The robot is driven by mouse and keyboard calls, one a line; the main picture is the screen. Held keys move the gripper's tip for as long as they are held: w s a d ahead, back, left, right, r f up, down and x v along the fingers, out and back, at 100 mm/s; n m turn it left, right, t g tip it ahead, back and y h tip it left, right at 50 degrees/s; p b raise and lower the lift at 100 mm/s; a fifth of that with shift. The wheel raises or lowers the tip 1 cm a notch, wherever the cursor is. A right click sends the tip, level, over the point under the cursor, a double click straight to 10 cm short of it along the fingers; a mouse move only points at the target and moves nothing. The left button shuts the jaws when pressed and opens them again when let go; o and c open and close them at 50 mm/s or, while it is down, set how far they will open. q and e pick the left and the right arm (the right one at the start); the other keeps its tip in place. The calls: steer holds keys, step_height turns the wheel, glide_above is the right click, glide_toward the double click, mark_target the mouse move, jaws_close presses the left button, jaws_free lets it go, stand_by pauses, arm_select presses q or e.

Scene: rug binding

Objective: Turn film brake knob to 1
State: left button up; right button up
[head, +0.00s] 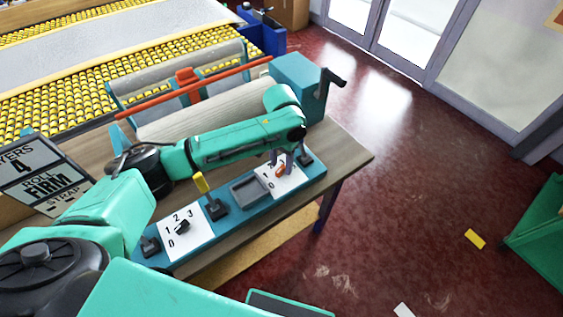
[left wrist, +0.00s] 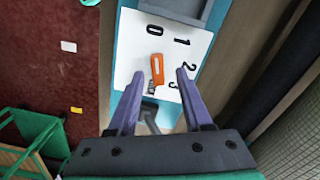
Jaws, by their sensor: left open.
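The orange knob (left wrist: 157,70) sits on a white dial plate (left wrist: 130,45) marked 0, 1, 2 and 3 in the left wrist view. Its long axis lines up roughly with the 0. In the head view the orange knob (head: 281,170) is at the right end of the teal panel (head: 228,228), partly hidden by my gripper. My left gripper (left wrist: 160,73) is open, with its fingertips on either side of the knob and visible gaps on both sides. It also shows over this plate in the head view (head: 286,160). I cannot read a label naming the film brake. My right gripper is not in view.
A second dial (head: 182,227) with a dark knob, a yellow-handled lever (head: 206,192) and a grey tray (head: 250,189) share the panel. A teal box with a crank (head: 300,85) stands behind. A sign (head: 40,170) is at left.

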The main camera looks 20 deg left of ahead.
arm_select(q)
steer(key=shift+s+f, duration=0.1)
steer(key=shift+f, duration=0.1)
steer(key=shift+s, duration=0.1)
steer(key=shift+c, duration=1.2)
jaws_close()
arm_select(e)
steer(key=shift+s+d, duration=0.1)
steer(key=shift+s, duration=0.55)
arm_select(q)
steer(key=shift+r, duration=0.1)
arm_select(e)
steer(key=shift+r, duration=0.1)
